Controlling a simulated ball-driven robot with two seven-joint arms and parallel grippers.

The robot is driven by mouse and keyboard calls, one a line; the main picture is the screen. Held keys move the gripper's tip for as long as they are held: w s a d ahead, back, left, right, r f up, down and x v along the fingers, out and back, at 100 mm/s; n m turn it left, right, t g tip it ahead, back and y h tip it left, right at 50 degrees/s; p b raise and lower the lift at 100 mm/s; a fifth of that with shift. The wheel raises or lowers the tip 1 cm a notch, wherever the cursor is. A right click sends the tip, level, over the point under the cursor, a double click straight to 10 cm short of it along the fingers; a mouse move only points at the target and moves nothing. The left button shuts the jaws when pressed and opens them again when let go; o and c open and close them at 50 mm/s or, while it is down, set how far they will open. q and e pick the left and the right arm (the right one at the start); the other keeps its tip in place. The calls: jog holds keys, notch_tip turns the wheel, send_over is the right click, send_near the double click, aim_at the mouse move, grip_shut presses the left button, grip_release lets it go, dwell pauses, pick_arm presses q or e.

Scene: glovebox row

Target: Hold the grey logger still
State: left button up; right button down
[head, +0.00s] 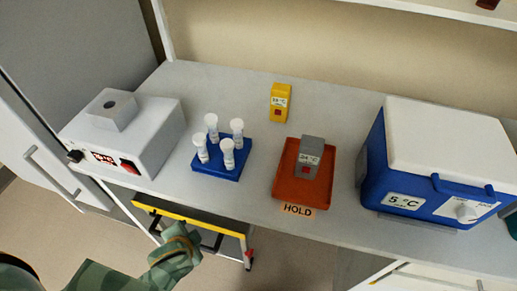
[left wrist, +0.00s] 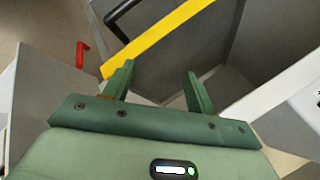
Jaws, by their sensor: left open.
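The grey logger (head: 309,157) stands on the red-orange tray (head: 288,188), which has a HOLD label (head: 297,211) at its front edge. The logger has a white label reading about 24 °C and a small red mark. My left gripper (left wrist: 154,84) is open and empty in the left wrist view. In the head view my left arm is at the lower left, in front of and below the bench edge, well away from the logger. My right gripper is not in either view.
A yellow logger (head: 280,101) stands behind the tray. A blue rack (head: 225,168) with several white-capped tubes is left of it. A grey-white device (head: 131,140) is at far left, a blue cooler (head: 437,165) at right. A yellow-edged step (head: 190,214) is below the bench.

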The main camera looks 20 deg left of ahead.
pick_arm(q)
notch_tip(320, 180, up, 13)
jog(key=w+a+t+y+p, duration=0.1)
jog(key=w+a+t+y, duration=0.1)
jog(key=w, duration=0.1)
jog(key=w+d+r+m+t+h, duration=0.1)
jog(key=w+d+r+m+t, duration=0.2)
jog(key=w+r+m+t, duration=0.5)
jog(key=w+d+r+m+t+h, duration=0.3)
jog(key=w+d+r+m+h, duration=0.3)
jog(key=d+r+m+h, duration=0.4)
jog(key=d+f+m+g+h, duration=0.3)
jog(key=d+m+g+h, duration=0.4)
jog(key=m, duration=0.5)
jog(key=m+g+y, duration=0.3)
jog(key=m+g, duration=0.3)
jog(key=m, duration=0.3)
send_near(303, 165)
jog(key=shift+w+d+f, duration=0.15)
jog(key=shift+w+f, duration=0.65)
jog(key=shift+f, duration=0.25)
jog(key=shift+w+f, duration=0.1)
jog(key=shift+f, duration=0.2)
jog(key=b+x, duration=0.4)
jog(key=x, duration=0.4)
jog(key=shift+w+d, duration=0.15)
jog(key=shift+w+d+f, duration=0.25)
jog(key=shift+w+d, duration=0.1)
jog(key=shift+d, duration=0.15)
jog(key=shift+c, duration=0.4)
